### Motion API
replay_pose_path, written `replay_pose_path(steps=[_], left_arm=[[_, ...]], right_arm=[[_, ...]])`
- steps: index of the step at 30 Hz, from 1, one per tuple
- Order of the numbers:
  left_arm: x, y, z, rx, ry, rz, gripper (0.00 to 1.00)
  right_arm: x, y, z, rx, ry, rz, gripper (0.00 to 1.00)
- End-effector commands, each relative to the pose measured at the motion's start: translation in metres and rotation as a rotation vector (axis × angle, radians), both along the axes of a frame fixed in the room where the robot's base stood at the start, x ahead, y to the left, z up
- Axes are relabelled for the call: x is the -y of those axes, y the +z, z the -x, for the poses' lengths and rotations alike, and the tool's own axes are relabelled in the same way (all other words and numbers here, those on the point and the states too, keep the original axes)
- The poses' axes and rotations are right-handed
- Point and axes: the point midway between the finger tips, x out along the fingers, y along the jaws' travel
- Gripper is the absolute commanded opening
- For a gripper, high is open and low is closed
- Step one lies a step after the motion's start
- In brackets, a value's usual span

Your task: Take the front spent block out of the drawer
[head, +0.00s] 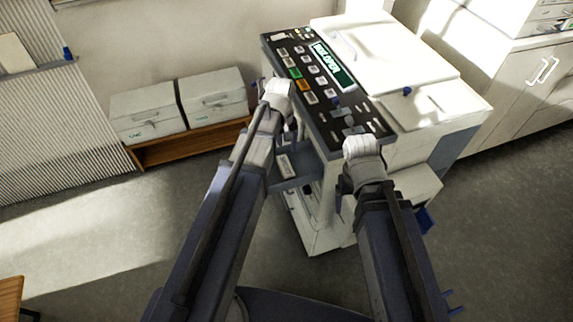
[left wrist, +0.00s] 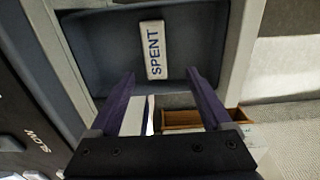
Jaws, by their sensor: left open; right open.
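A pale block (left wrist: 152,50) marked SPENT lies in the dark drawer (left wrist: 95,52) in the left wrist view. In the head view the block (head: 283,166) shows in the open drawer (head: 300,181) on the near side of the copier, partly behind my left arm. My left gripper (left wrist: 163,76) is open, with its two purple fingers reaching toward the drawer and the block ahead of and between their tips, not held. In the head view my left gripper (head: 291,125) is above the drawer, mostly hidden. My right gripper (head: 344,188) is open and empty beside the copier's near corner.
The copier's button panel (head: 325,85) and white lid (head: 385,55) rise just behind both grippers. Two grey boxes (head: 150,115) stand on a low wooden bench (head: 190,148) at the left. White cabinets (head: 510,90) stand at the right.

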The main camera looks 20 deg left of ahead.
Motion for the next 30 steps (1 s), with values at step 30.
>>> replay_pose_path(steps=[30], left_arm=[[0.013, -0.069, 0.004, 0.000, -0.005, 0.000, 0.82]], right_arm=[[0.000, -0.069, 0.000, 0.000, 0.000, 0.000, 0.81]])
